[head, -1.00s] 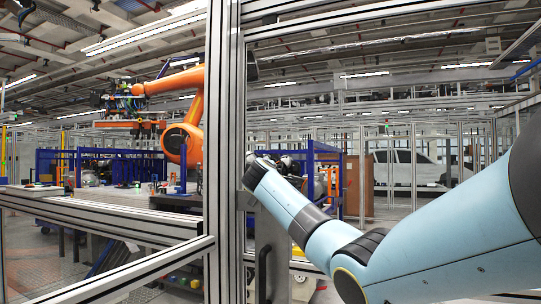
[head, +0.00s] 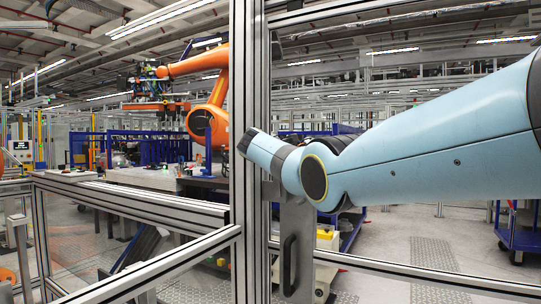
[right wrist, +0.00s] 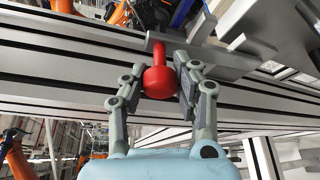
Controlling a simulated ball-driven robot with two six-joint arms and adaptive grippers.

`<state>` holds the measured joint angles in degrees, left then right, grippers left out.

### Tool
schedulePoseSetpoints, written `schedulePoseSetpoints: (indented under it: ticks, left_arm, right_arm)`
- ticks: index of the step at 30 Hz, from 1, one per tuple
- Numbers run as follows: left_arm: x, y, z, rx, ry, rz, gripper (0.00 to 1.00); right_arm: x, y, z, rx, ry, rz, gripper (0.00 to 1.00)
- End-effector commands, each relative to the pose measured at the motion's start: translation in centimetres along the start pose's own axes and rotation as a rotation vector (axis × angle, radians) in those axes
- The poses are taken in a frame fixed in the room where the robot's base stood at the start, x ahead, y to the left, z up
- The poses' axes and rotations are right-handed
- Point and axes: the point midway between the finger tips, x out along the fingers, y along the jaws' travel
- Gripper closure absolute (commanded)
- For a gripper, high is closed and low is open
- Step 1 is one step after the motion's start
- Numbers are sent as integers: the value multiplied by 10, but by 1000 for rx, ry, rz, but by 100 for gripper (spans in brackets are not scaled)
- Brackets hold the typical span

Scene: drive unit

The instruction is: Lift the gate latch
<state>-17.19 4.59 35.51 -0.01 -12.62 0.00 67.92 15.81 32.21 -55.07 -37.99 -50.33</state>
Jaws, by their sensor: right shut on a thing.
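The gate latch shows in the right wrist view as a red knob on a red stem (right wrist: 158,82), next to a grey metal bracket (right wrist: 225,60) on the aluminium profile. My right gripper (right wrist: 161,62) is shut on the red knob, with one finger on each side of it. In the head view my light blue right arm comes in from the right, its wrist at the gate post (head: 250,90). The latch and right gripper are hidden there behind my wrist. My left gripper is in neither view.
A grey plate (head: 297,220) with a black pull handle (head: 288,265) stands below my wrist. Aluminium rails (head: 150,205) run left from the post. Behind the fence are an orange robot arm (head: 210,105) and a blue-framed bench. Open floor (head: 400,240) lies to the right.

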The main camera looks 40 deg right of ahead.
Motion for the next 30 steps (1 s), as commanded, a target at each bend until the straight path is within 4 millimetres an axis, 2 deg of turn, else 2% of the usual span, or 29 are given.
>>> schedulePoseSetpoints:
  ticks: [13, 14, 19, 30]
  left_arm:
    - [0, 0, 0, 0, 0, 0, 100]
    - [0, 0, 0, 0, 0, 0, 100]
    - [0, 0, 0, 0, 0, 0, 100]
    - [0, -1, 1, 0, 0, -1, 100]
  right_arm:
    - [0, -1, -3, -14, 2, -5, 100]
    - [0, -1, -3, -13, 2, -4, 69]
    - [0, 0, -2, -12, 2, -4, 47]
    - [-2, 0, -2, -11, -1, -3, 46]
